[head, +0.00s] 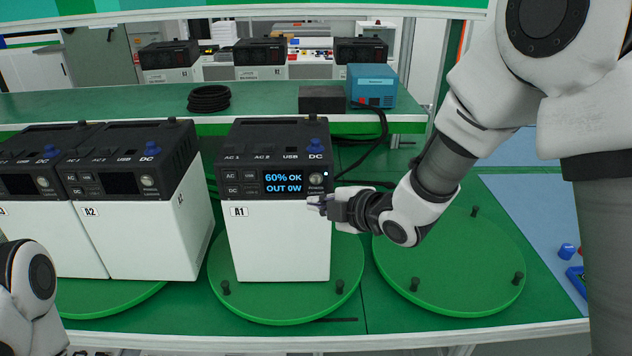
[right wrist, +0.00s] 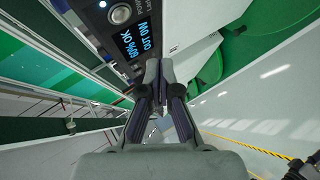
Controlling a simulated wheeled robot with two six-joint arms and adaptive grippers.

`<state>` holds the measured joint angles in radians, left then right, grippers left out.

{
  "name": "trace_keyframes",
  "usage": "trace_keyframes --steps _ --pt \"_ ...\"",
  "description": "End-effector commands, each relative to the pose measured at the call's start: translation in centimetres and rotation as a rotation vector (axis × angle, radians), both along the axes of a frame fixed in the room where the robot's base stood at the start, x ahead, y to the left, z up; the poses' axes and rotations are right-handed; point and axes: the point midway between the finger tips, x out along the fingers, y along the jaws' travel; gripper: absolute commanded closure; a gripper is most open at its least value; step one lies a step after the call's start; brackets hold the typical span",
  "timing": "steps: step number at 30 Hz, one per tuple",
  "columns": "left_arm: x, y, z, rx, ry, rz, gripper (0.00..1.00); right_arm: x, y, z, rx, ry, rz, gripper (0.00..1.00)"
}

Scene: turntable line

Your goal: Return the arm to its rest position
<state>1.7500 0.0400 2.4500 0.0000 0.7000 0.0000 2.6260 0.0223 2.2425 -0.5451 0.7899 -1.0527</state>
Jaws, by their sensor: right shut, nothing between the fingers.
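My right gripper (head: 318,205) is shut and empty. It is at the front right of the power station A1 (head: 278,245), just below its round power button; I cannot tell if it touches the case. The A1 screen (head: 283,182) is lit and reads "60% OK, OUT 0W". In the right wrist view the shut fingers (right wrist: 158,75) point toward the lit screen (right wrist: 133,45) and button. My right arm reaches in from the upper right. Part of my left arm shows at the lower left of the head view, but its gripper is out of view.
A1 stands on a green turntable (head: 285,308). Power station A2 (head: 150,235) and another unit stand to the left with dark screens. An empty green turntable (head: 450,265) with pegs lies to the right. A blue box (head: 371,85) and coiled cable (head: 209,98) sit on the shelf behind.

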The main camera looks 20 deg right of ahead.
Motion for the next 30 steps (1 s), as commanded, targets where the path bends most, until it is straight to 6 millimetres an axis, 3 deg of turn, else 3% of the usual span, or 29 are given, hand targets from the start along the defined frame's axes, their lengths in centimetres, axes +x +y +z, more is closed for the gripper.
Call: trace_keyframes --steps 13,16,17,20,23,24,27,30 --pt "0.0 0.0 0.0 0.0 0.0 0.0 0.6 0.0 0.0 0.0 0.0 0.001 0.0 1.0" --pt "0.0 0.0 -0.1 0.0 0.0 0.0 0.6 -0.2 0.0 -1.7 0.0 0.031 0.0 1.0" --pt "0.0 0.0 -0.1 0.0 0.0 0.0 0.6 -0.3 0.0 -2.9 0.001 0.052 -0.001 1.0" --pt "0.0 0.0 -0.3 0.0 0.0 0.0 0.6 -1.7 -0.1 -9.0 0.002 0.168 -0.002 1.0" --pt "0.0 0.0 -0.5 0.0 0.0 0.0 0.6 -5.1 -0.4 -17.2 0.008 0.342 -0.025 1.0" --pt "0.0 0.0 -0.6 0.0 0.0 0.0 0.6 -6.9 -0.7 -20.5 0.015 0.419 -0.049 1.0" --pt "0.0 0.0 -0.8 0.0 0.0 0.0 0.6 -12.3 -1.7 -27.6 0.06 0.628 -0.163 1.0" --pt "0.0 0.0 -1.0 0.0 0.0 0.0 0.6 -18.7 -2.8 -33.4 0.124 0.842 -0.346 1.0"
